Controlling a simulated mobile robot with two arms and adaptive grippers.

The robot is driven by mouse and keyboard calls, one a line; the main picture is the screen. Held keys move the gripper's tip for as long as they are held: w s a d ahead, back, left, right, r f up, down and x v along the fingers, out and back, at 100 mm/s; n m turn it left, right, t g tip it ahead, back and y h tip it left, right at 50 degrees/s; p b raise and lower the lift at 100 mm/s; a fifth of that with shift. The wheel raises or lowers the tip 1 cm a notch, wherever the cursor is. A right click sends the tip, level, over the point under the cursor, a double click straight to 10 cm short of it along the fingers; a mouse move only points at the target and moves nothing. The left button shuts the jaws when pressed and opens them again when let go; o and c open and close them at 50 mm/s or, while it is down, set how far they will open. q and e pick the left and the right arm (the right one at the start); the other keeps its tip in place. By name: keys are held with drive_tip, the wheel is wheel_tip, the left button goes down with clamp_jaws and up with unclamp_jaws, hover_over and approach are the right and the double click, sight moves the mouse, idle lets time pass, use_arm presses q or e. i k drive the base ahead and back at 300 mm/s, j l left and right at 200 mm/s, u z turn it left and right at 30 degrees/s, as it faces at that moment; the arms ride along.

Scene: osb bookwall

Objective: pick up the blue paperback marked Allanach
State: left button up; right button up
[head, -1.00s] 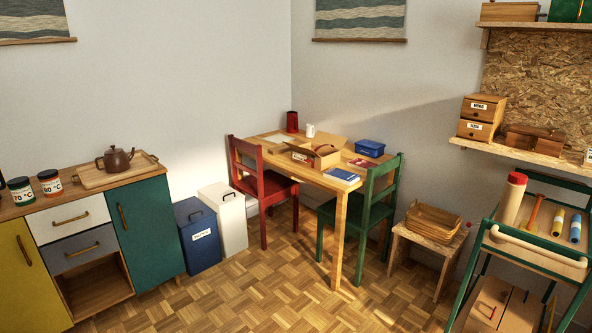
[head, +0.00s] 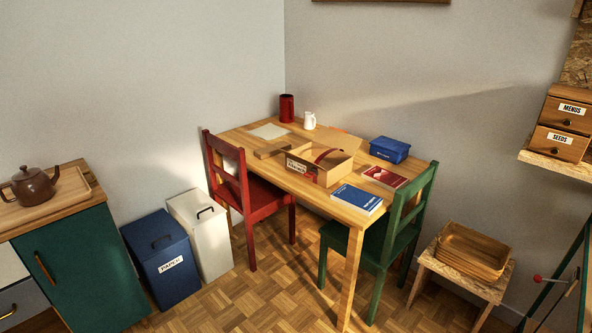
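A blue paperback (head: 357,198) with white lettering lies flat on the wooden table (head: 311,196), at its near right edge. The lettering is too small to read, so I cannot tell whether it says Allanach. A red book (head: 385,177) lies just behind it to the right. An open cardboard box (head: 322,165) with a label stands just to its left. Neither of my grippers is in view.
A green chair (head: 400,235) stands close against the table's right side, beside the blue paperback. A red chair (head: 252,195) stands at the left. A blue box (head: 390,149) sits behind the books. Parquet floor (head: 270,295) is clear in front.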

sight(365, 202)
drive_tip(key=i+l, duration=0.5)
drive_tip(key=i, duration=0.2)
drive_tip(key=i+l, duration=0.5)
drive_tip(key=i, duration=0.15)
drive_tip(key=i+l, duration=0.5)
drive_tip(key=i, duration=0.2)
